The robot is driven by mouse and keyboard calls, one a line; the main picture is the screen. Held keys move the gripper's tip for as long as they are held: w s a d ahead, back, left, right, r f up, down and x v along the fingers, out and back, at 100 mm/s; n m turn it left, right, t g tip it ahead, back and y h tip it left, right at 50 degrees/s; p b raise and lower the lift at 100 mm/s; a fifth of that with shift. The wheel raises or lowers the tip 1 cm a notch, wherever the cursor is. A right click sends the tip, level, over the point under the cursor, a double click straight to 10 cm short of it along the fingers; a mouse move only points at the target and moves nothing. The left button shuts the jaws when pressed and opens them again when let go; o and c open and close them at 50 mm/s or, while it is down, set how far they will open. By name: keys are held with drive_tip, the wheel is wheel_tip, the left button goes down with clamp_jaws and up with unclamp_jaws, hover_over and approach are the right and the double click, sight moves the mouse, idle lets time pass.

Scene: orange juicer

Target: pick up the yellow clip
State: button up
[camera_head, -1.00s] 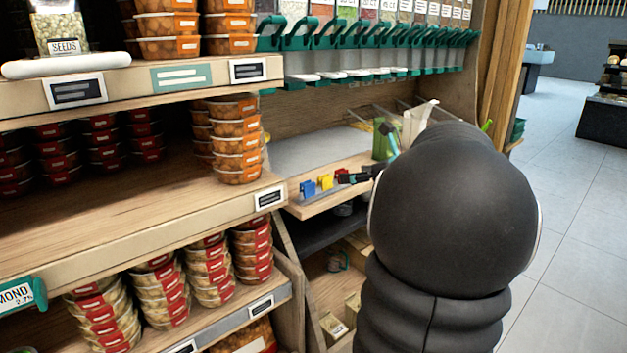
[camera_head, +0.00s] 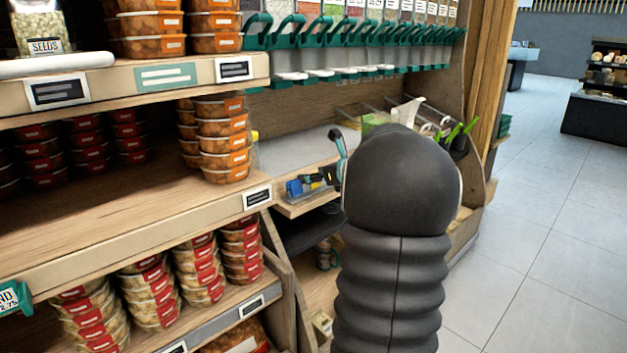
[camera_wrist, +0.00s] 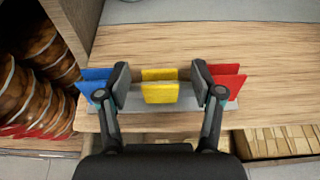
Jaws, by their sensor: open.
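The yellow clip (camera_wrist: 160,92) stands upright in the middle of a row of clips at the edge of a wooden shelf. In the wrist view my gripper (camera_wrist: 161,84) is open around it, with one finger to its left and one to its right. A gap shows on both sides, so neither finger touches it. In the head view my gripper (camera_head: 327,176) is over the row and the yellow clip is hidden behind it.
A blue clip (camera_wrist: 95,83) stands just left of the left finger and a red clip (camera_wrist: 230,84) sits by the right finger. A grey strip (camera_wrist: 190,99) runs under the row. Stacked tubs (camera_head: 224,150) stand left of the wooden shelf (camera_wrist: 160,42).

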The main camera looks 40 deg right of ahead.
drive_tip(key=shift+w+f, duration=0.15)
drive_tip(key=shift+w, duration=0.15)
drive_tip(key=c, duration=0.9)
drive_tip(key=shift+o, duration=0.2)
